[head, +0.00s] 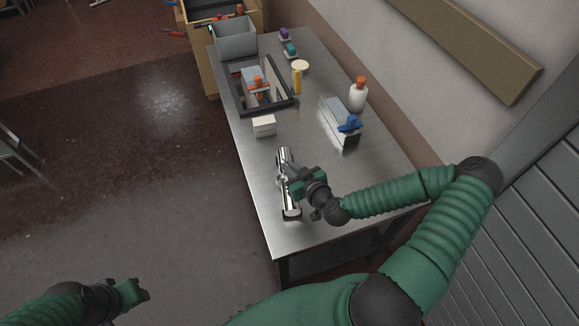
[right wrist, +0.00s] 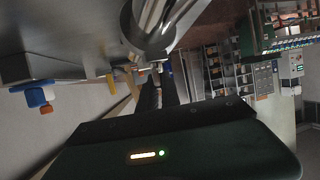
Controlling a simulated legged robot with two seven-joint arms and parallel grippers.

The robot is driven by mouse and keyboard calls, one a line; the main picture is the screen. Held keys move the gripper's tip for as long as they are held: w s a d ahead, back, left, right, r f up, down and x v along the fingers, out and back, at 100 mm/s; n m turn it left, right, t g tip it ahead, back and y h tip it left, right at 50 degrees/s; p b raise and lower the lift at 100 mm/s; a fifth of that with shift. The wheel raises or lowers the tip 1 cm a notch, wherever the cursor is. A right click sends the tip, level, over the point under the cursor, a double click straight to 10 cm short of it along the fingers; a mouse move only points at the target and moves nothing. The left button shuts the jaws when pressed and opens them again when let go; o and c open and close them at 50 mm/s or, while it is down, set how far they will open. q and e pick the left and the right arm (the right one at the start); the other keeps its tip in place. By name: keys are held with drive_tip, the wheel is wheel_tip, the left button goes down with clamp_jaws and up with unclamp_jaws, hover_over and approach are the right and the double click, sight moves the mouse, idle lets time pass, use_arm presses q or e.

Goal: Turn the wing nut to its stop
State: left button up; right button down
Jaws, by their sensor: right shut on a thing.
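A shiny chrome fixture (head: 291,207) stands near the front left edge of the metal table. It also shows large at the top of the right wrist view (right wrist: 150,22). My right gripper (head: 283,181) reaches in from the right and is shut at the fixture's middle. Its dark fingers (right wrist: 157,92) are close together in the right wrist view. They hide what they hold, which I take to be the wing nut; its angle cannot be told. My left gripper (head: 138,290) is low at the left, off the table and away from the fixture; its jaw opening is unclear.
On the table (head: 305,130) are a small pale box (head: 264,127), a silver block (head: 334,116) with a blue handle (head: 350,124), a white bottle (head: 358,98), a dark tray (head: 275,105) and a grey bin (head: 235,39). Bare tabletop lies right of the fixture. The wall is at right.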

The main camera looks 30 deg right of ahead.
drive_tip(key=shift+w+r, duration=0.1)
idle(0.7)
drive_tip(key=c, duration=1.6)
unclamp_jaws()
drive_tip(key=shift+o, duration=0.2)
drive_tip(key=shift+s, duration=0.3)
drive_tip(key=p+v, duration=1.2)
drive_tip(key=v, duration=0.4)
drive_tip(key=shift+s, duration=0.2)
